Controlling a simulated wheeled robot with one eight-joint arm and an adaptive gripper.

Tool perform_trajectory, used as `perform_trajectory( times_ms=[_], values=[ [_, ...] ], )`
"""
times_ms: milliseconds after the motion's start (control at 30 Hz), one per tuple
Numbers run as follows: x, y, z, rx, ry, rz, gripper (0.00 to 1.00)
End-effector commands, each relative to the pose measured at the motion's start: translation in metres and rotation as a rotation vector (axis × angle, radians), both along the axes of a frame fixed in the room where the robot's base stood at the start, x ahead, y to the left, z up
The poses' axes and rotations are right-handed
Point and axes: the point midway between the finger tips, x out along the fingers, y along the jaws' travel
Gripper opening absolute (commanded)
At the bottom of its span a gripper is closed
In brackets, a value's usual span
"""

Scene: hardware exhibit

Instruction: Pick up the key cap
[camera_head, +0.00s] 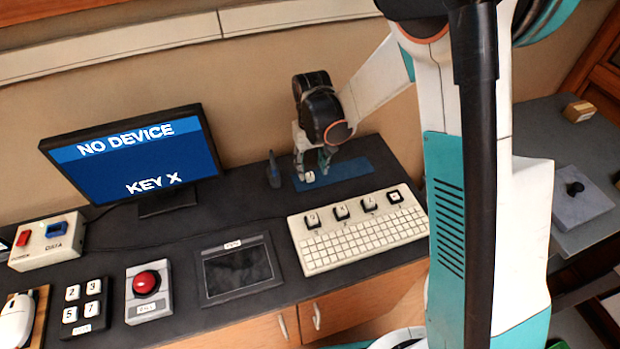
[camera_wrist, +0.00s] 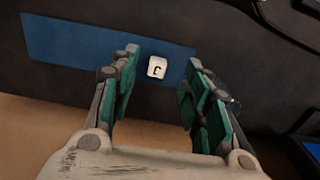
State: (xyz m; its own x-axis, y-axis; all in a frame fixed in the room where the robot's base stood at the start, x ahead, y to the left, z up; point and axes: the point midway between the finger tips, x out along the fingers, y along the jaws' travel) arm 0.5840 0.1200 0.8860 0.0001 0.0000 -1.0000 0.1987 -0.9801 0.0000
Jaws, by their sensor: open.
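A small white key cap (camera_head: 310,176) with a dark letter on top lies on the blue mat (camera_head: 350,170) near its left end, behind the keyboard. In the wrist view the key cap (camera_wrist: 157,67) sits between and just beyond my open fingertips, closer to the left finger. My gripper (camera_head: 312,165) points down at the key cap in the head view. The blue mat (camera_wrist: 70,38) also shows there.
A white keyboard (camera_head: 365,240) stands in front of the mat. A dark upright device (camera_head: 274,172) is just left of my gripper. A monitor (camera_head: 135,160), a tablet (camera_head: 237,268), a red button box (camera_head: 147,290) and a number pad (camera_head: 84,305) stand farther left.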

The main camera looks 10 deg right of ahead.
Motion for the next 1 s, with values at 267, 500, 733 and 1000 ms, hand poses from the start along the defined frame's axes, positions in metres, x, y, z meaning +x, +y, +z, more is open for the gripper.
perform_trajectory(
  times_ms=[267,500,733,1000],
  values=[
    [0.004,0.000,-0.041,0.000,0.000,0.000,0.43],
    [0.004,0.000,-0.045,0.000,0.000,0.000,0.43],
    [0.004,0.000,-0.045,0.000,0.000,0.000,0.18],
    [0.004,0.000,-0.045,0.000,0.000,0.000,0.12]
  ],
)
